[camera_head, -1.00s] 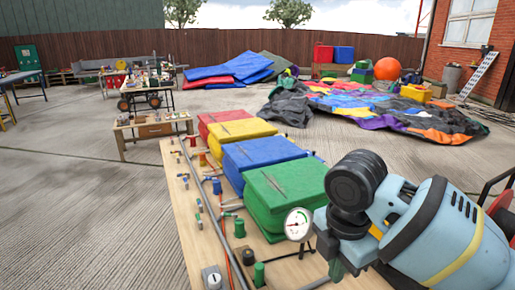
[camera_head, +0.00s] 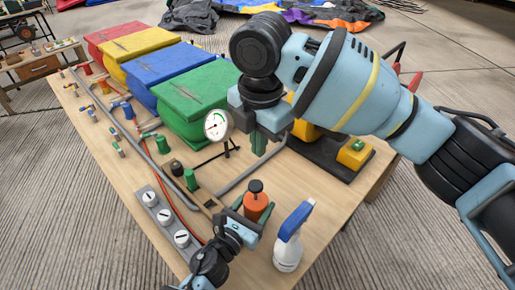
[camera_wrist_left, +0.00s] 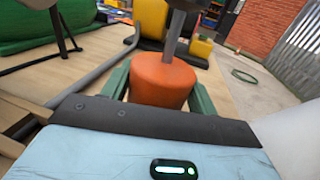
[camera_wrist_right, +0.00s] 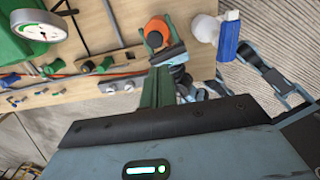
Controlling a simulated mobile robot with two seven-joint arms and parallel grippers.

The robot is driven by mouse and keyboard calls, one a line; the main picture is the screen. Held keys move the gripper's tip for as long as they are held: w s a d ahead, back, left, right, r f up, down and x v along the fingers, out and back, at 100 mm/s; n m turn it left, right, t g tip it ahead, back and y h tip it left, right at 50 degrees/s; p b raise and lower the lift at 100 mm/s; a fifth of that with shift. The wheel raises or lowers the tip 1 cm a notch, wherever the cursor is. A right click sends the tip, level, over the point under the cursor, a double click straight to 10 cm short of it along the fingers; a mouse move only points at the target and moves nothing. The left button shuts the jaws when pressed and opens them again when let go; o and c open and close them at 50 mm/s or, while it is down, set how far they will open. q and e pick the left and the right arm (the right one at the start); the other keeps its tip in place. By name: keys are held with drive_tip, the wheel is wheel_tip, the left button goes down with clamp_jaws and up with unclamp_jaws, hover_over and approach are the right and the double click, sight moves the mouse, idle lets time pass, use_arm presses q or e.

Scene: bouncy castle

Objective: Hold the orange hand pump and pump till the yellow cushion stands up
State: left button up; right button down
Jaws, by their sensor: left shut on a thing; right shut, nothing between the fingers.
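The orange hand pump (camera_head: 256,207) stands upright near the front of the wooden table, with its black handle (camera_head: 256,186) on top. My left gripper (camera_head: 250,213) is shut on the pump's orange body. In the left wrist view its green fingers lie on both sides of the body (camera_wrist_left: 163,80). The pump also shows in the right wrist view (camera_wrist_right: 157,28). My right gripper (camera_head: 259,150) is shut and empty, above the table and behind the pump. The yellow cushion (camera_head: 143,52) lies low with a creased top, between the red and blue cushions.
A blue (camera_head: 165,78) and a green cushion (camera_head: 197,100) and a round gauge (camera_head: 217,124) stand on the table (camera_head: 160,200). A white spray bottle (camera_head: 290,243) stands right of the pump. A dial panel (camera_head: 165,217), hoses and valves line the left side.

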sight(258, 190)
drive_tip(key=f, duration=1.2)
drive_tip(key=shift+w+a+f, duration=0.1)
drive_tip(key=shift+w+f, duration=0.05)
drive_tip(key=shift+w, duration=0.1)
drive_tip(key=shift+s+f, duration=0.1)
drive_tip(key=shift+f, duration=2.05)
wheel_tip(258, 190, up, 15)
drive_tip(key=shift+s+f, duration=0.2)
drive_tip(key=shift+g, duration=0.4)
drive_tip(key=r, duration=0.1)
drive_tip(key=w+d+r, duration=0.1)
drive_tip(key=w+r, duration=0.1)
drive_tip(key=shift+w+d+r, duration=0.15)
drive_tip(key=shift+w+r, duration=0.1)
drive_tip(key=shift+r, duration=0.15)
